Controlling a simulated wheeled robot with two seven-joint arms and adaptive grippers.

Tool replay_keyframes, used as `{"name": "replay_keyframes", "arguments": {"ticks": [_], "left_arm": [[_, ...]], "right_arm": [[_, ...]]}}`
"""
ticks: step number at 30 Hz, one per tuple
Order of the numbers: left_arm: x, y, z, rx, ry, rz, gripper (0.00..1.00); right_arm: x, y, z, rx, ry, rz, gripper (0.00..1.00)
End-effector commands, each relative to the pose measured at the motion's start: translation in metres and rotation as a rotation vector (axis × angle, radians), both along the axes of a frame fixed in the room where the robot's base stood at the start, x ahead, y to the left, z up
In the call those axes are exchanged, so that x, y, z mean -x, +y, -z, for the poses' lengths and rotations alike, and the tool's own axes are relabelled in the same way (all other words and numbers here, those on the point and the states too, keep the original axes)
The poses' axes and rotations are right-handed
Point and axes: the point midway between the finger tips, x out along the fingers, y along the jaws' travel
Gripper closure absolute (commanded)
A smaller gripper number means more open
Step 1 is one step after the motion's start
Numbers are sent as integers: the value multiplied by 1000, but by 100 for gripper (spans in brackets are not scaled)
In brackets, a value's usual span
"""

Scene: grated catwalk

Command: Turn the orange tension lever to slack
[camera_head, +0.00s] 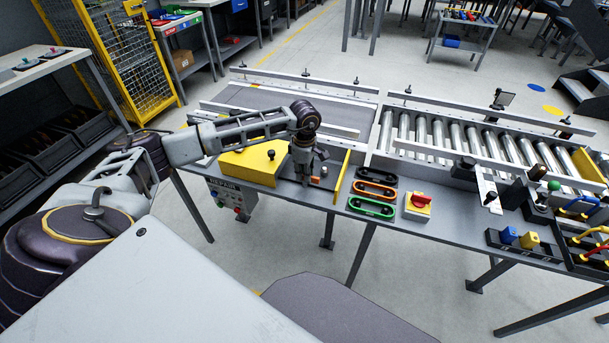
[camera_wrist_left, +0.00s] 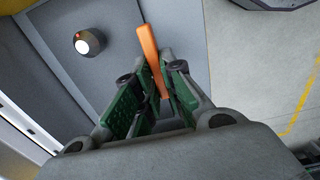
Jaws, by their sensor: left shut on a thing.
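The orange tension lever (camera_wrist_left: 148,48) shows in the left wrist view, with one end between my left gripper's fingers and the other end sticking out beyond them. In the head view a small bit of orange (camera_head: 324,171) shows beside the gripper; the arm hides most of the lever. My left gripper (camera_head: 304,177) points down at the table, between the yellow box and an upright yellow plate. In the left wrist view its green-padded fingers (camera_wrist_left: 158,108) are shut on the lever. My right gripper is not in view.
A yellow box (camera_head: 254,165) with a black knob stands left of the gripper, and a yellow plate (camera_head: 343,177) stands right of it. Black, orange and green handles (camera_head: 372,207) and a red switch (camera_head: 419,203) lie farther right. A rounded knob (camera_wrist_left: 86,42) is near the lever.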

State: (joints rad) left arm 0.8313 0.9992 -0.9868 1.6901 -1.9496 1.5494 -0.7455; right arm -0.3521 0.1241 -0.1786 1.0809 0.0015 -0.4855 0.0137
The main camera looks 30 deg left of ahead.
Motion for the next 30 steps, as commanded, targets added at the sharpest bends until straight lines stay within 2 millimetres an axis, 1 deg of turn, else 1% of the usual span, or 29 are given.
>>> {"name": "replay_keyframes", "arguments": {"ticks": [4,15,16,20,21,27,30], "left_arm": [[-1,0,0,0,-2,21,100],[-1,0,-1,0,-2,26,100],[-1,0,-1,0,-2,26,87],[-1,0,-1,0,-1,25,70],[0,0,-1,0,-1,25,68],[0,0,0,0,-1,25,68],[0,0,0,0,-1,24,68]], "right_arm": [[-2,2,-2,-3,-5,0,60],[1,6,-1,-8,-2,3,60],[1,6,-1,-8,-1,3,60],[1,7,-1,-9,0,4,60],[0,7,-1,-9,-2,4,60],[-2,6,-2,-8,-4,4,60],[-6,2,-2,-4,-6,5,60]]}}
